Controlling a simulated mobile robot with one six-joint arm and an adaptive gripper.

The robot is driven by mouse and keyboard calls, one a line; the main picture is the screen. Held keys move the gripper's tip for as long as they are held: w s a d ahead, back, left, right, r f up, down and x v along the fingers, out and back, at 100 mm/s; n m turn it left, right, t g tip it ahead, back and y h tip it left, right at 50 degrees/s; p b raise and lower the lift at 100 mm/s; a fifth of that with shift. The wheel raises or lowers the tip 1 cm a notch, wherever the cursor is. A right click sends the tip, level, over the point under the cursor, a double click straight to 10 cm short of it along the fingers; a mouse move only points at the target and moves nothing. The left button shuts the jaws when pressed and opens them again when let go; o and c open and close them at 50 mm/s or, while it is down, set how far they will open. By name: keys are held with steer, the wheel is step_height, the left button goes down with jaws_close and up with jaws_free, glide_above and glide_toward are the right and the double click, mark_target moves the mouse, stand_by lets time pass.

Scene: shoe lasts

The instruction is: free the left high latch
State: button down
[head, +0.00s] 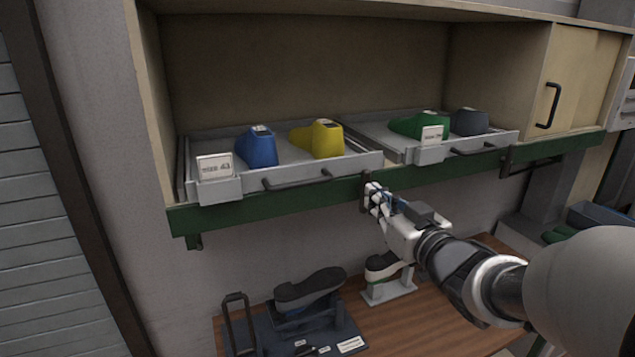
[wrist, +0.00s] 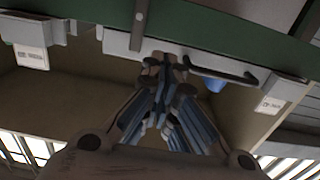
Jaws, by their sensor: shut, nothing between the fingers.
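The left tray (head: 215,188) holds a blue last (head: 257,147) and a yellow last (head: 318,139) on the high shelf. A dark upright latch bar (head: 366,190) stands on the green rail near the tray's right end, partly hidden by my gripper (head: 374,188). In the wrist view the latch bar (wrist: 140,24) crosses the green rail up to the grey tray fronts. My gripper (wrist: 172,62) is shut and empty, its tips close beside the bar. I cannot tell whether they touch.
The right tray (head: 398,151) holds a green last (head: 418,124) and a grey last (head: 469,122). The green rail (head: 280,200) runs below both trays. A shut cupboard door (head: 580,80) is at right. Below is a wooden bench (head: 420,318) with a dark shoe form (head: 310,287).

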glide_toward(356, 171)
steer(key=shift+w+a+r, duration=0.15)
steer(key=shift+w+a, duration=2.25)
steer(key=shift+w, duration=0.15)
steer(key=shift+d, duration=0.15)
steer(key=shift+w+d, duration=0.2)
steer(key=shift+d, duration=0.35)
steer(key=shift+d, duration=0.1)
steer(key=shift+w+d, duration=0.2)
steer(key=shift+d, duration=0.4)
